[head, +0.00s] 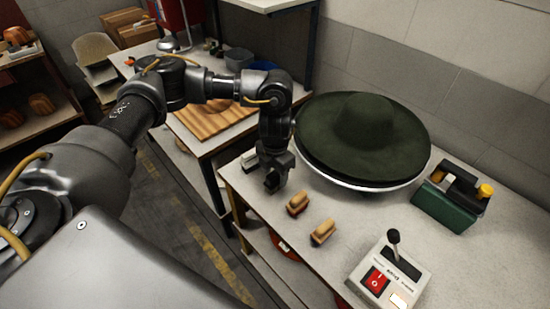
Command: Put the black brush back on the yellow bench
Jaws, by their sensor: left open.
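My left gripper (275,181) points down just above the near left part of the light work table (345,212). It is open, and I see nothing between its fingers. Two small tan brushes (298,203) (323,232) lie on the table to the right of and nearer than the gripper. I cannot pick out a clearly black brush. A small pale-and-dark object (249,158) sits just left of the gripper, partly hidden by it. A yellowish wooden board (203,124) lies on the bench behind my arm; I cannot tell whether this is the yellow bench. My right gripper is not in view.
A large dark green hat (366,130) rests on a round pale plate (392,187) close right of my gripper. A green box (447,205) and a control box (390,278) with a lever stand further right. Bare tabletop lies between the brushes and the control box.

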